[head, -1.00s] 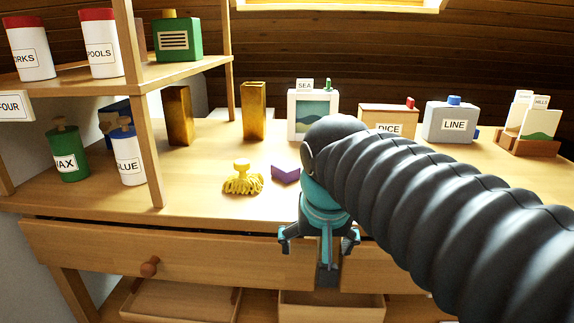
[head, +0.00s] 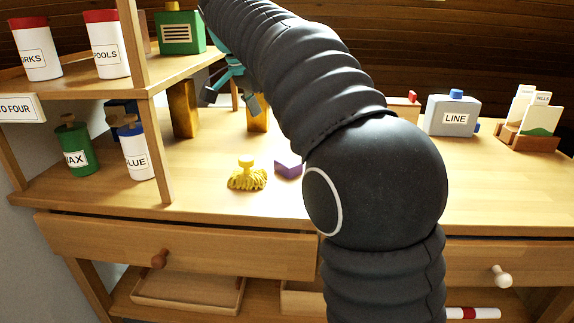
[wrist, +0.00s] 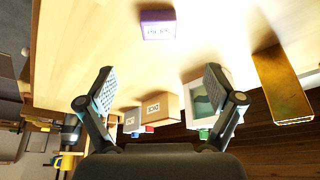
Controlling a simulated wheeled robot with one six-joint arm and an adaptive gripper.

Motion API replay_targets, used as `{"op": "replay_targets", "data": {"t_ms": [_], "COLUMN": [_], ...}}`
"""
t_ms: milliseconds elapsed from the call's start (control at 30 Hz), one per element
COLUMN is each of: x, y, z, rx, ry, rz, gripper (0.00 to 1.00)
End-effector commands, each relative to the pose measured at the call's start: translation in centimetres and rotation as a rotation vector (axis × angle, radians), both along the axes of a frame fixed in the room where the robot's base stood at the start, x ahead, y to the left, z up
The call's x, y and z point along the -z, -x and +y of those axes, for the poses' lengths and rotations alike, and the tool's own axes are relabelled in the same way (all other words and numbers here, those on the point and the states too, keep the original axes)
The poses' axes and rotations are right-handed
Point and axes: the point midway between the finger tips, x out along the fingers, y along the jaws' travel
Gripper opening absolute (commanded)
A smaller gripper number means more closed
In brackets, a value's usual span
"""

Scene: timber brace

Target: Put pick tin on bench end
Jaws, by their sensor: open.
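The pick tin is a small purple box (head: 288,165) on the bench top (head: 420,180), right of a yellow tasselled thing. The wrist view shows the same purple tin (wrist: 158,26) with a white label, at the top of the picture, beyond and apart from the fingertips. My gripper (head: 231,100) is up near the shelf post, in front of the gold blocks and above the bench top. In the wrist view my gripper (wrist: 158,72) is open, with nothing between its fingers. My arm hides the bench's middle and back in the head view.
A shelf unit (head: 190,70) with tins and a green box (head: 180,32) stands at the left. Gold blocks (head: 184,108) stand behind my gripper. The grey LINE box (head: 452,116) and a card rack (head: 530,135) stand at the right. The front right bench top looks clear.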

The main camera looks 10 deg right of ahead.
Motion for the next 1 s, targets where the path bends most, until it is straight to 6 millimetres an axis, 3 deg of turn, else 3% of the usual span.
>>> {"op": "replay_targets", "data": {"t_ms": [300, 667, 1000], "x": [5.4, 8.0, 11.9], "y": [-0.8, -1.3, -1.8], "z": [-2.0, -2.9, -4.2], "rx": [0.001, -0.001, -0.001], "ry": [0.000, 0.000, -0.001], "rz": [0.002, 0.002, 0.001], "gripper": [0.92, 0.92, 0.92]}}
